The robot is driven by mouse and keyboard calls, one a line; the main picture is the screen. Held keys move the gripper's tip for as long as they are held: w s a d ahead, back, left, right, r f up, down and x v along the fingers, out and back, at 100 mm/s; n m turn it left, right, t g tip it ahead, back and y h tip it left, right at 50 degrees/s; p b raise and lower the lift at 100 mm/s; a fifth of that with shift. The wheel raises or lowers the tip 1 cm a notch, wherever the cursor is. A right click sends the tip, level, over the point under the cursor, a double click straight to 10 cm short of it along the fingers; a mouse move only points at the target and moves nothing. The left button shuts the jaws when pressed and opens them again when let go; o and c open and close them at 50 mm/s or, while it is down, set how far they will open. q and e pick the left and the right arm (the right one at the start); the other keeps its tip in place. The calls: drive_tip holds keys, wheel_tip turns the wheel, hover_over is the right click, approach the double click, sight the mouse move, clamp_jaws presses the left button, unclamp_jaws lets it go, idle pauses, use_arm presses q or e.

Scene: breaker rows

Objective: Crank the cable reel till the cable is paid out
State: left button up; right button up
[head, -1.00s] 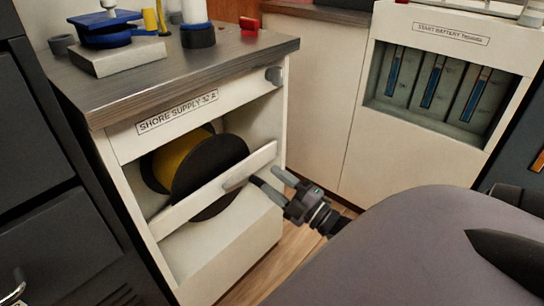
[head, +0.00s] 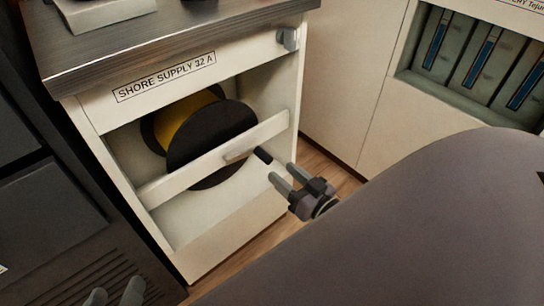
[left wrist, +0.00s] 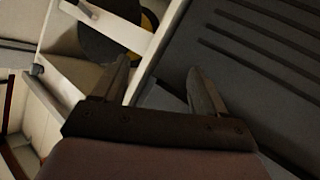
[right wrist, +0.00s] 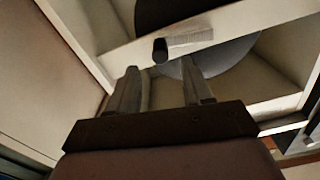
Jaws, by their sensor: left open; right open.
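The cable reel (head: 210,144) has black flanges and yellow windings (head: 187,122). It sits inside the white cabinet behind a crossbar (head: 215,160). A short grey crank arm (head: 240,154) with a black knob (head: 263,155) is on the front of the bar. My right gripper (head: 281,172) is open and empty, just short of the knob. In the right wrist view the knob (right wrist: 160,50) shows ahead of and between the open fingertips (right wrist: 159,68). My left gripper (head: 116,289) is open and empty at the lower left, in front of the dark cabinet.
The cabinet is labelled "SHORE SUPPLY 32 A", with a worktop (head: 180,25) above and a small grey fitting (head: 288,39) at its upper right. A dark vented cabinet (head: 60,235) stands at left. A battery bay (head: 470,65) is at the upper right.

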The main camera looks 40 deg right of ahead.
sight(270, 162)
drive_tip(key=shift+w+a+b, duration=0.15)
drive_tip(key=shift+w+b, duration=0.3)
drive_tip(key=shift+w, duration=1.2)
drive_tip(key=shift+w+a+b, duration=0.15)
drive_tip(key=shift+w+b, duration=0.25)
drive_tip(key=shift+w, duration=1.25)
drive_tip(key=shift+c, duration=0.3)
clamp_jaws()
